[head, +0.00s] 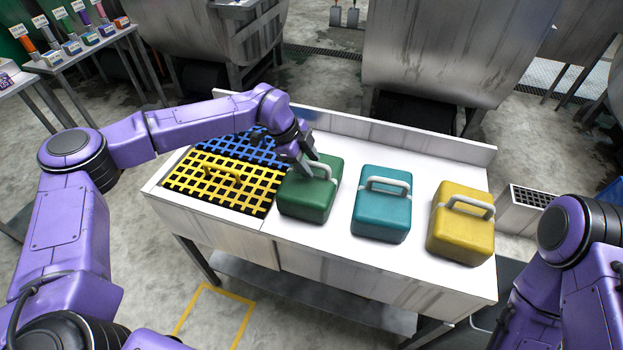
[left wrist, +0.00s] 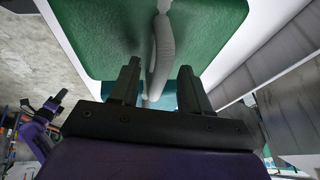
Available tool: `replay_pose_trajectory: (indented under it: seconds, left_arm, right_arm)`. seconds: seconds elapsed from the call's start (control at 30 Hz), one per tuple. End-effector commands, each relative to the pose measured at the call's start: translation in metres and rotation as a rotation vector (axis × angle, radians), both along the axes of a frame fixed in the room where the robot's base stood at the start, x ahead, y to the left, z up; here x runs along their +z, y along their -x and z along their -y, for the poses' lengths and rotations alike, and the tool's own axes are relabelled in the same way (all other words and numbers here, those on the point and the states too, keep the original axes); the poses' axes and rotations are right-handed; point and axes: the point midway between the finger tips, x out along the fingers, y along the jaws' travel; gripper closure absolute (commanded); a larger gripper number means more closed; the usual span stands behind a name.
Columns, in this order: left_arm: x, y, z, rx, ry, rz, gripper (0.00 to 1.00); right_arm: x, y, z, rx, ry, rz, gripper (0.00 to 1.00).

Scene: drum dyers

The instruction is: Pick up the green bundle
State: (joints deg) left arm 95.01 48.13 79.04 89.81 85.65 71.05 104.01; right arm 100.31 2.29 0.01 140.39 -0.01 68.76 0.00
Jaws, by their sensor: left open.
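The green bundle (head: 309,196) is a rounded block with a pale handle on top. It stands on the white table, just right of the yellow grid. My left gripper (head: 302,168) is at its handle in the head view, coming in from the upper left. In the left wrist view the green bundle (left wrist: 105,35) fills the top, and its pale handle (left wrist: 161,52) lies between the two dark fingers of my left gripper (left wrist: 158,85). The fingers are open, with a gap on each side of the handle.
A teal bundle (head: 381,213) and a yellow bundle (head: 461,233) with like handles stand to the right on the white table (head: 335,253). A yellow grid (head: 205,183) and a blue grid (head: 250,143) lie to the left. A raised back edge (head: 400,143) runs behind.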

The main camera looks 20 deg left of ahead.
Motion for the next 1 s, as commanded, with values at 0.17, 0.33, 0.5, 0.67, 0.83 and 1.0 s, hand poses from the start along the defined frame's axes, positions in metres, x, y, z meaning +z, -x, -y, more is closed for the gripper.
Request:
replay_pose_trajectory:
  seconds: [0.17, 0.33, 0.5, 0.67, 0.83, 1.0]
  left_arm:
    - [-0.0084, -0.0018, 0.0041, -0.001, 0.000, 0.001, 0.53]
    - [-0.0084, -0.0018, 0.0043, -0.002, 0.000, 0.001, 0.70]
    - [-0.0083, -0.0017, 0.0046, -0.002, 0.000, 0.001, 1.00]
    - [-0.0082, -0.0017, 0.0047, -0.003, -0.001, 0.001, 1.00]
    - [-0.0082, -0.0017, 0.0049, -0.003, -0.001, 0.001, 1.00]
    - [-0.0080, -0.0017, 0.0051, -0.003, -0.001, 0.001, 1.00]
  right_arm:
    - [0.0022, 0.0002, 0.0000, 0.000, 0.000, 0.000, 1.00]
    - [0.0017, 0.0003, 0.0001, 0.000, -0.001, -0.001, 1.00]
    - [0.0017, 0.0003, 0.0000, 0.000, -0.001, -0.001, 1.00]
    - [0.0017, 0.0002, 0.0000, 0.000, 0.000, 0.000, 1.00]
    - [0.0018, 0.0002, 0.0000, 0.000, -0.001, -0.001, 1.00]
    - [0.0018, 0.0002, 0.0000, 0.000, 0.000, 0.000, 1.00]
